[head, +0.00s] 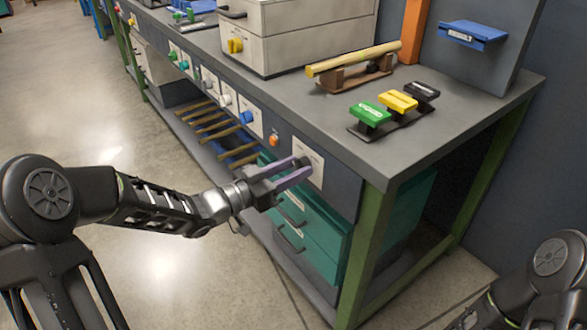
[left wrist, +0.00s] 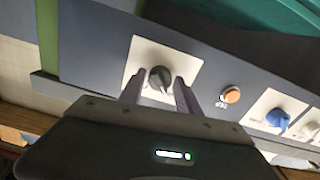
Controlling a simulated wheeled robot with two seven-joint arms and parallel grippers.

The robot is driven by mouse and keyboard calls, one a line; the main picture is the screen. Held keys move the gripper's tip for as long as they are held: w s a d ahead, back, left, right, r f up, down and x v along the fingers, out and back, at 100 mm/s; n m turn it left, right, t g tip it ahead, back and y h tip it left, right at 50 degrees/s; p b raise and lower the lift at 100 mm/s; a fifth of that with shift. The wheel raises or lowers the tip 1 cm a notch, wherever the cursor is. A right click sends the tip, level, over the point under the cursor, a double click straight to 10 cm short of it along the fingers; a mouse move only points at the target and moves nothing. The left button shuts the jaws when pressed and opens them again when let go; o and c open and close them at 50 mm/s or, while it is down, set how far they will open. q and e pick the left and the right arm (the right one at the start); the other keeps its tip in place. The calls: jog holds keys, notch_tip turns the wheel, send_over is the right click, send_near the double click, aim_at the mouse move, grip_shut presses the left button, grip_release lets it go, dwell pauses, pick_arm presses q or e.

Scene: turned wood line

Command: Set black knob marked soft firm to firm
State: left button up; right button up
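The black knob (left wrist: 159,78) sits on a white plate (left wrist: 143,60) on the bench's front panel, seen in the left wrist view. Its marks are too small to read. In the head view the plate (head: 316,166) is at the right end of the panel, and the fingers largely hide the knob. My left gripper (head: 299,167) points at this plate. In the left wrist view its two fingers (left wrist: 158,87) stand apart on either side of the knob, with a gap showing on both sides. My right gripper is out of view; only part of the right arm shows at bottom right.
An orange button (left wrist: 231,95) and a blue knob (left wrist: 277,118) are beside the plate. Green drawers (head: 318,233) with handles stand under the bench. On the bench top (head: 441,133) are green, yellow and black blocks (head: 397,102) and a wooden rod on a stand (head: 353,62).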

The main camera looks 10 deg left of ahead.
pick_arm(q)
grip_shut()
jog(key=shift+f, duration=0.1)
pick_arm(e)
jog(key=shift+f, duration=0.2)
pick_arm(q)
jog(key=m+b, duration=1.6)
jog(key=m, duration=0.2)
jog(key=shift+b, duration=0.4)
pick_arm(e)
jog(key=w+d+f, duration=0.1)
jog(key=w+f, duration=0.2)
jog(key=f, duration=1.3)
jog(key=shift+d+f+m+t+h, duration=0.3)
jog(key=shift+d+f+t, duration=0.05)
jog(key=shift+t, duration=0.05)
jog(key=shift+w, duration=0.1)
pick_arm(q)
jog(key=shift+o, duration=1.8)
grip_release()
